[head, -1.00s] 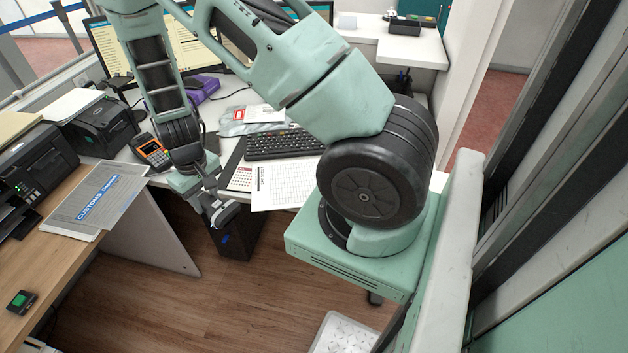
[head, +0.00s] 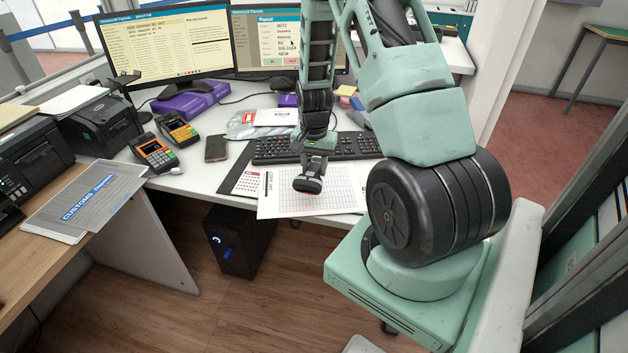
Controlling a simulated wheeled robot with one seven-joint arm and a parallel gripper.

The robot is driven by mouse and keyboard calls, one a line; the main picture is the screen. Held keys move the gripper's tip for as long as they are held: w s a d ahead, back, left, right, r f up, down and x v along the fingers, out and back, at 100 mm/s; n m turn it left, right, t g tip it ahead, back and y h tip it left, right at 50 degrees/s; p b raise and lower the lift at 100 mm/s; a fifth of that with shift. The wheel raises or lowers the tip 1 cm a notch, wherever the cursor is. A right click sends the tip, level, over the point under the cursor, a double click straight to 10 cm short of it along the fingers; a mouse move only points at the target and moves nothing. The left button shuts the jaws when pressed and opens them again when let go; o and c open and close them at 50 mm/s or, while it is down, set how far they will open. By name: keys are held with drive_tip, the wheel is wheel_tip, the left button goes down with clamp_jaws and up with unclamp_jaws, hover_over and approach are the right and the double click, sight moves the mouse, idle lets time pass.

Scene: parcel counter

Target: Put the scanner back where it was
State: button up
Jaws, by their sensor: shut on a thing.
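My gripper (head: 315,164) hangs over the front of the white desk, in the middle of the head view. It is shut on a small dark, rounded device that looks like the scanner (head: 307,185). A faint red glow shows at the device's lower edge. It is over the printed sheets (head: 338,192) at the desk's front edge; I cannot tell whether it touches them. The fingers are small here and partly hidden by the wrist.
The keyboard (head: 275,149) lies behind the gripper. To the left are two card terminals (head: 152,150) (head: 177,128), a phone (head: 216,148) and a purple box (head: 186,102). Monitors (head: 165,45) stand behind. A black computer (head: 238,243) stands on the floor below. A customs folder (head: 88,200) lies on the left counter.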

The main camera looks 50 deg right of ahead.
drive_tip(key=shift+f, duration=2.2)
drive_tip(key=shift+f, duration=0.2)
drive_tip(key=o, duration=1.1)
drive_tip(key=shift+r, duration=0.15)
